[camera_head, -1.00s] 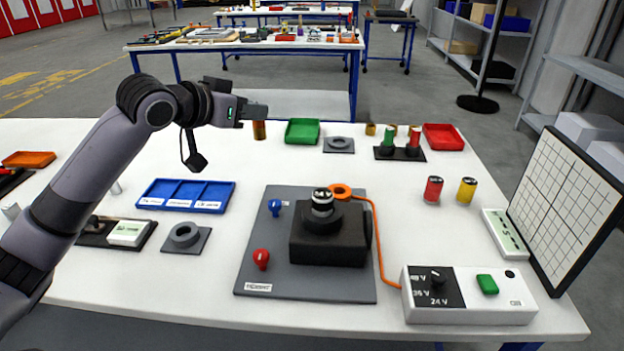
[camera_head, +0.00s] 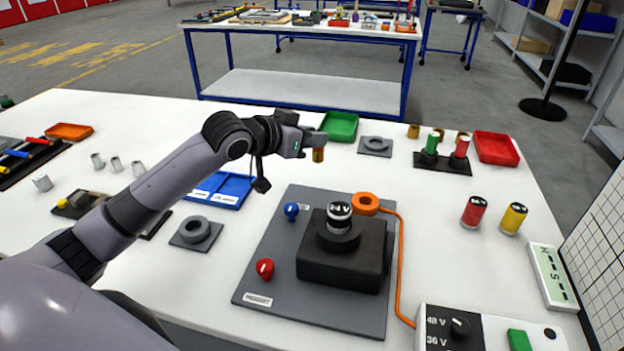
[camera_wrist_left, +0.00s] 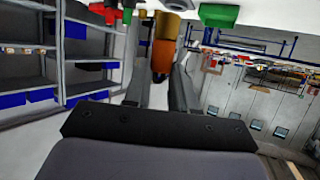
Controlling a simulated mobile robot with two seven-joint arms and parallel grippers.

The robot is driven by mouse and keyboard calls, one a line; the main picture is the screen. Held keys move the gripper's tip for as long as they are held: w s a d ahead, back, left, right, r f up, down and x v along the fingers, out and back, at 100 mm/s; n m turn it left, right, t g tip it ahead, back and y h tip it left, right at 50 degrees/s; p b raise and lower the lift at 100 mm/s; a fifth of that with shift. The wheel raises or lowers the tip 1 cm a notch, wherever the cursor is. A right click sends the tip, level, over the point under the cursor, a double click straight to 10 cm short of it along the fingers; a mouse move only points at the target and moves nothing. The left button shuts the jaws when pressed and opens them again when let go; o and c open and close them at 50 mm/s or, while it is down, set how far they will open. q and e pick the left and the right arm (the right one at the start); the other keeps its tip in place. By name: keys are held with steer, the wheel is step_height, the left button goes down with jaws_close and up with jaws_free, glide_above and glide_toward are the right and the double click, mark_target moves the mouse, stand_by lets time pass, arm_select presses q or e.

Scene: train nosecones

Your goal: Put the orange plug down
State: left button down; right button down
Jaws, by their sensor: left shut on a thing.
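My left gripper (camera_head: 320,138) is shut on the orange plug (camera_head: 318,154), a short orange-brown cylinder that hangs below the fingers, above the table just in front of the green tray. In the left wrist view the orange plug (camera_wrist_left: 163,55) sits between the two fingers (camera_wrist_left: 165,88), with a brass-coloured part at its upper end there. I cannot tell how high the plug is above the table. My right gripper is not in view.
A green tray (camera_head: 342,125) and a grey ring holder (camera_head: 375,146) stand behind. A black fixture (camera_head: 345,263) with an orange cable ring (camera_head: 366,203) stands on a grey plate. A blue tray (camera_head: 234,188) is partly hidden by my arm.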

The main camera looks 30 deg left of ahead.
arm_select(q)
step_height(320, 180, down, 10)
steer(key=shift+f, duration=0.1)
stand_by(0.4)
steer(key=c, duration=0.9)
jaws_free()
steer(key=shift+f, duration=0.1)
steer(key=shift+v, duration=6)
